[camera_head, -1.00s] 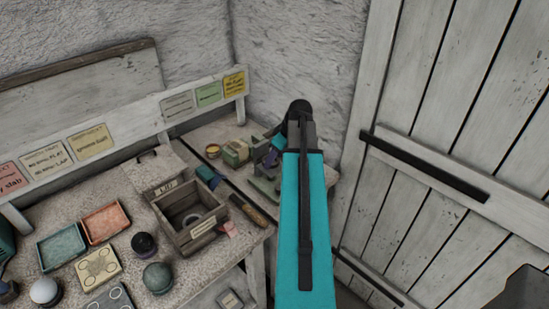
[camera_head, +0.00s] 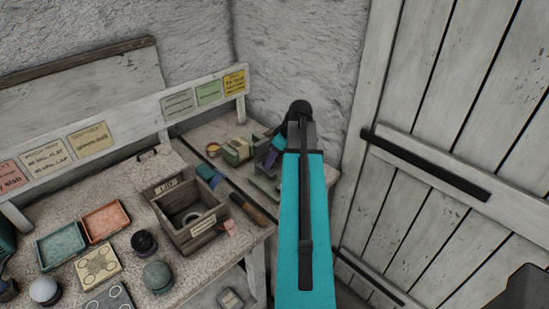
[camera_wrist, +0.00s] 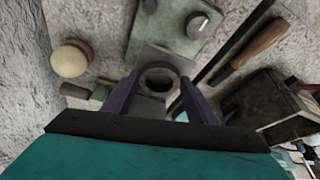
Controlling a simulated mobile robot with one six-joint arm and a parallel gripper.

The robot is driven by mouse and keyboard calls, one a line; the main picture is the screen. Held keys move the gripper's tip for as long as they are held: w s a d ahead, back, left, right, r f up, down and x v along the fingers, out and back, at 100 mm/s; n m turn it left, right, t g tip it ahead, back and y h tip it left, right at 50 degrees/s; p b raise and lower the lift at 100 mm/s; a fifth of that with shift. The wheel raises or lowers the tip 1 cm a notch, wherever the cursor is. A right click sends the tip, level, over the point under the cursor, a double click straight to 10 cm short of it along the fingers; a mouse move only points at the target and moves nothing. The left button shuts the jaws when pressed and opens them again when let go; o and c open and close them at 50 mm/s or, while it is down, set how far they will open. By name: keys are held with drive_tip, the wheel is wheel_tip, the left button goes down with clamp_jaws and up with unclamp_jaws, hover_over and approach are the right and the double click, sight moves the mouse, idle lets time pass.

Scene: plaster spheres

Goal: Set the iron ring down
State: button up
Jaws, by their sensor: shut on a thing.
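The iron ring (camera_wrist: 158,94) is a dark grey, thick-walled ring seen in the wrist view. My gripper (camera_wrist: 160,84) has its two purple fingers on either side of the ring and is shut on it. A grey flat surface shows below the ring, but I cannot tell whether the ring touches it. In the head view my arm hides the ring and most of my gripper; it reaches over the right end of the bench.
A green plate (camera_wrist: 172,42) with dark round pieces lies just beyond the ring. A wooden-handled tool (camera_head: 247,208) and an open wooden box (camera_head: 205,234) with a pale ring shape inside stand left of my arm.

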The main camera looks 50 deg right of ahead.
drive_tip(key=shift+f, duration=0.2)
drive_tip(key=o, duration=1.3)
drive_tip(key=shift+o, duration=0.2)
drive_tip(key=shift+r, duration=0.1)
drive_tip(key=shift+r+p, duration=0.85)
drive_tip(key=shift+r, duration=1.05)
drive_tip(key=shift+s, duration=0.2)
